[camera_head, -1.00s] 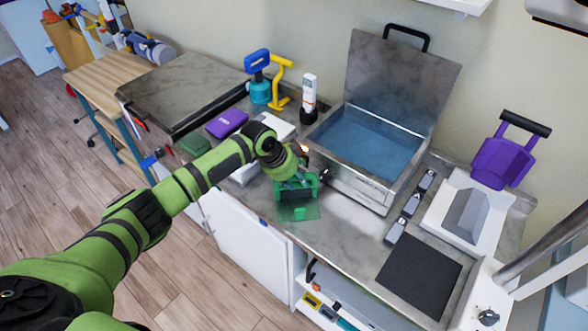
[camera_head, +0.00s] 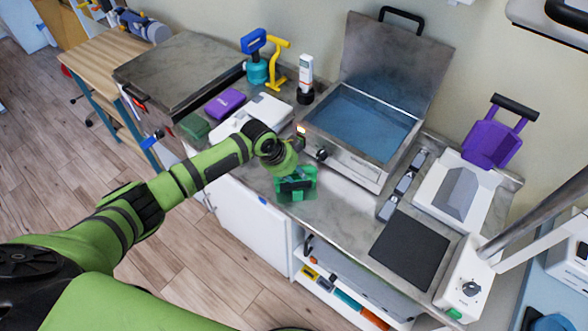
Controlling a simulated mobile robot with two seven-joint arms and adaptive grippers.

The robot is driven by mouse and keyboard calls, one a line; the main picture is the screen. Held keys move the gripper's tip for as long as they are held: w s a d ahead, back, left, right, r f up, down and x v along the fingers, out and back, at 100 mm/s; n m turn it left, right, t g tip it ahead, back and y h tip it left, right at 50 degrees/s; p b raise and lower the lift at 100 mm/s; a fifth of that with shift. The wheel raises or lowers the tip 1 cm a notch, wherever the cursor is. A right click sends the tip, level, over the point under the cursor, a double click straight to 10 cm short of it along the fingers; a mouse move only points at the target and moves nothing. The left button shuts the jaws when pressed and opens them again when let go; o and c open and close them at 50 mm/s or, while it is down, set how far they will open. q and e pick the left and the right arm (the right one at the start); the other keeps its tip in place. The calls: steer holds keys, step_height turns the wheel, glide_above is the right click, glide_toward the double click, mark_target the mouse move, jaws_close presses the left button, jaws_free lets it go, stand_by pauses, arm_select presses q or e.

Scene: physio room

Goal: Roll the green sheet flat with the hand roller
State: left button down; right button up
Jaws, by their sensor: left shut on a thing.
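The green sheet (camera_head: 312,194) is a small translucent piece at the front edge of the grey worktop. My left gripper (camera_head: 296,184) is over the sheet, pointing down, and covers much of it. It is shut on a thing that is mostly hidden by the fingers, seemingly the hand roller. I cannot make out the roller's shape, or whether it touches the sheet. My right gripper is not in view.
A steel water bath (camera_head: 362,122) with a raised lid stands behind. A purple box (camera_head: 225,102) and white case (camera_head: 238,116) sit left. Open shelves are below the worktop.

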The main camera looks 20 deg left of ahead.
arm_select(q)
steer(key=shift+w+r+p, duration=0.1)
steer(key=shift+r+p, duration=0.55)
steer(key=shift+r, duration=3.4)
steer(key=shift+d, duration=0.1)
